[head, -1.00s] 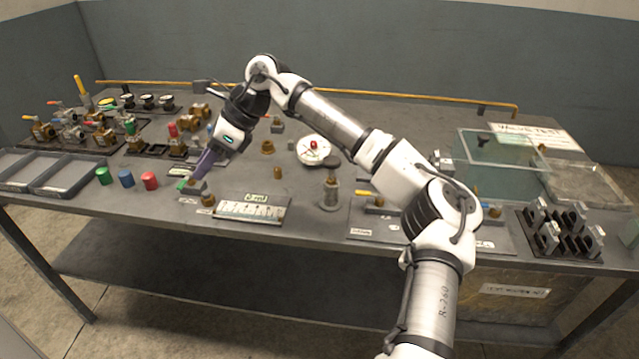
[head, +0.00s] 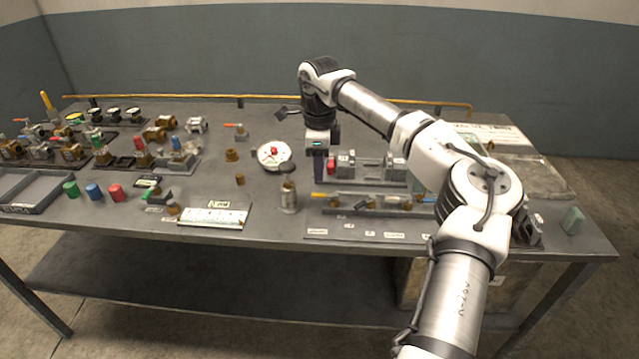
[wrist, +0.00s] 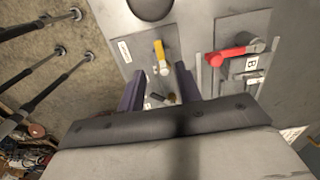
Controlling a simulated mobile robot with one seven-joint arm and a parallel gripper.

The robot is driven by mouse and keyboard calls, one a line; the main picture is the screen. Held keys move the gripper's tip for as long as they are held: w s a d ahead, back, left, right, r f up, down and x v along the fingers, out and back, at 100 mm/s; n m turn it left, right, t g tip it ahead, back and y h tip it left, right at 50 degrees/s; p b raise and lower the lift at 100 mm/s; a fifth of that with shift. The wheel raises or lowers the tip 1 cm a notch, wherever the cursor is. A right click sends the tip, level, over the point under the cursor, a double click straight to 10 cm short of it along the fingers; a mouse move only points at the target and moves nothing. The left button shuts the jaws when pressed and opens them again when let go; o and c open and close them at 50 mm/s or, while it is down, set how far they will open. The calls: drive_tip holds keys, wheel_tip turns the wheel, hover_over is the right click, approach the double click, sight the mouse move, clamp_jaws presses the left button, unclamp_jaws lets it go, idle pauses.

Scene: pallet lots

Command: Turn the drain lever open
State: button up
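My gripper (head: 319,172) points down over the right half of the bench, above a valve fixture (head: 375,200). In the wrist view its two purple fingers (wrist: 158,84) are apart with nothing held between them. A yellow lever (wrist: 160,52) lies just beyond the fingertips, on a dark plate with a small label; in the head view it shows at the fixture's left end (head: 318,196). A red lever (wrist: 232,54) sits to the right on another mount, beside a "B" tag (wrist: 251,64). I cannot read which lever is the drain. No finger visibly touches either lever.
A metal cylinder (head: 289,198) stands just left of the fixture. Several valves crowd the far left. My arm hides part of the bench's right side.

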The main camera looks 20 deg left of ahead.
sight(319, 194)
wheel_tip(319, 194, down, 6)
drive_tip(key=shift+f+p, duration=0.25)
drive_tip(key=shift+p, duration=0.35)
clamp_jaws()
